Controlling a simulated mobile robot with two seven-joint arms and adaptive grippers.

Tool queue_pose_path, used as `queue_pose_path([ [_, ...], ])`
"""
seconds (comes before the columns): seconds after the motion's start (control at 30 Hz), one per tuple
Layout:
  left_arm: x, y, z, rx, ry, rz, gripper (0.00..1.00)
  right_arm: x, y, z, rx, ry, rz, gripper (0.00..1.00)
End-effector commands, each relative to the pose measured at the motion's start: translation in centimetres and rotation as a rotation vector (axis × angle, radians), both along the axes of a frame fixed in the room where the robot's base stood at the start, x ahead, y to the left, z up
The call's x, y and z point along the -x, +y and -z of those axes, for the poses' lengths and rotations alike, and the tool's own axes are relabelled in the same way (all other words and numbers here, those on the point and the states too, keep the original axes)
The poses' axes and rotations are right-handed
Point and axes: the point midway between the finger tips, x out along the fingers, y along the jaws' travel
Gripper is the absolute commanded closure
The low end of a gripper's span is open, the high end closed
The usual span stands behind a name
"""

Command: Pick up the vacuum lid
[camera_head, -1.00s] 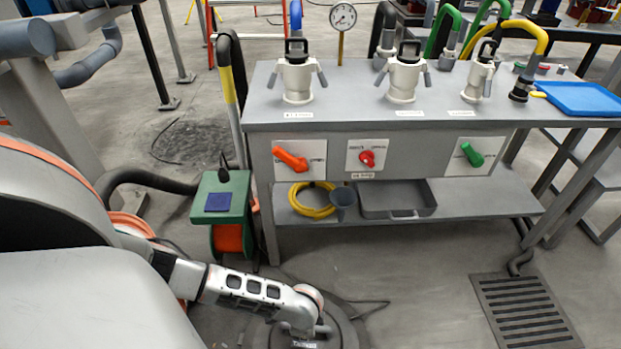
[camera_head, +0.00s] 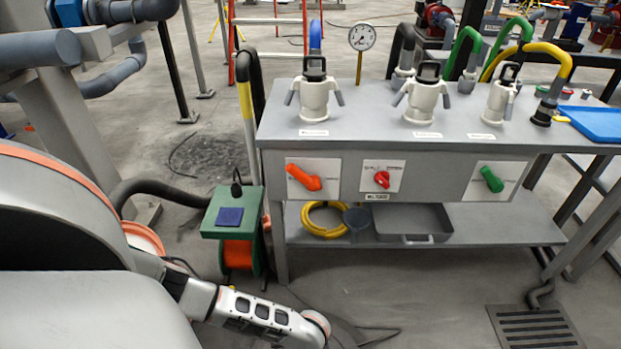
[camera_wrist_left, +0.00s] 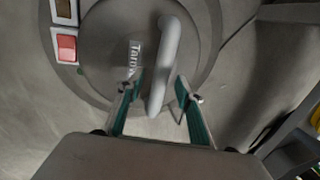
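The vacuum lid (camera_wrist_left: 110,45) is a round dark grey disc with a raised grey bar handle (camera_wrist_left: 168,60) and a printed label, seen from above in the left wrist view. My left gripper (camera_wrist_left: 160,88) has its two green-padded fingers apart, one on each side of the handle's near end. A gap shows on the right; whether the left finger touches the handle is unclear. In the head view my left arm (camera_head: 262,312) reaches down to the bottom edge, and its gripper is out of frame. My right gripper is in neither view.
A red switch (camera_wrist_left: 66,47) sits beside the lid. In the head view a grey bench (camera_head: 400,150) carries several white valve-like fittings and a gauge (camera_head: 362,38). A green box (camera_head: 228,212) stands left of it. A floor grate (camera_head: 535,325) lies at right.

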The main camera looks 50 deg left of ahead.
Motion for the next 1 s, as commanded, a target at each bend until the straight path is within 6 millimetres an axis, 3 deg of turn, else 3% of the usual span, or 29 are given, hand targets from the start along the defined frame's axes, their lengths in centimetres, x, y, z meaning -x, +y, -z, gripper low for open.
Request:
queue_pose_path([
  [0.27,0.0,0.0,0.1,0.001,0.001,0.000,0.64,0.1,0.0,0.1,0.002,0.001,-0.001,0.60],
  [0.4,0.0,0.0,0.1,0.001,0.001,0.000,1.00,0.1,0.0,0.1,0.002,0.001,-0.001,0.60],
  [0.93,-0.1,-0.1,-0.5,0.003,-0.002,0.002,1.00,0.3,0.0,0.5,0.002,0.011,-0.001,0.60],
  [1.0,-0.6,0.1,-1.7,0.002,-0.011,0.000,1.00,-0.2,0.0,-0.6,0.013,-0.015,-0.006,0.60],
])
